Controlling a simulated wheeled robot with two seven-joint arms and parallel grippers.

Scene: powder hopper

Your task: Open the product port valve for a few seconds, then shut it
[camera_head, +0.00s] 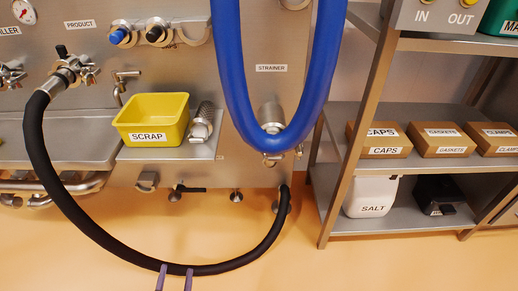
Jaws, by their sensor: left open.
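The PRODUCT label (79,25) is on the steel panel at upper left. Below it is the product port fitting (68,74), with a small black-tipped handle (62,51) standing up on it. A black hose (40,150) runs from this fitting, loops down and rises to a lower fitting right of centre. My left gripper (176,277) shows only as two purple fingertips at the bottom edge, open and apart. The tips overlap the hose's low part in the picture; I cannot tell if they touch it. They are far below the port. My right gripper is not in view.
A yellow SCRAP bin (152,118) sits on a steel ledge. A shelf rack (345,150) with boxes and a SALT container (371,197) stands at right. The orange floor below is clear.

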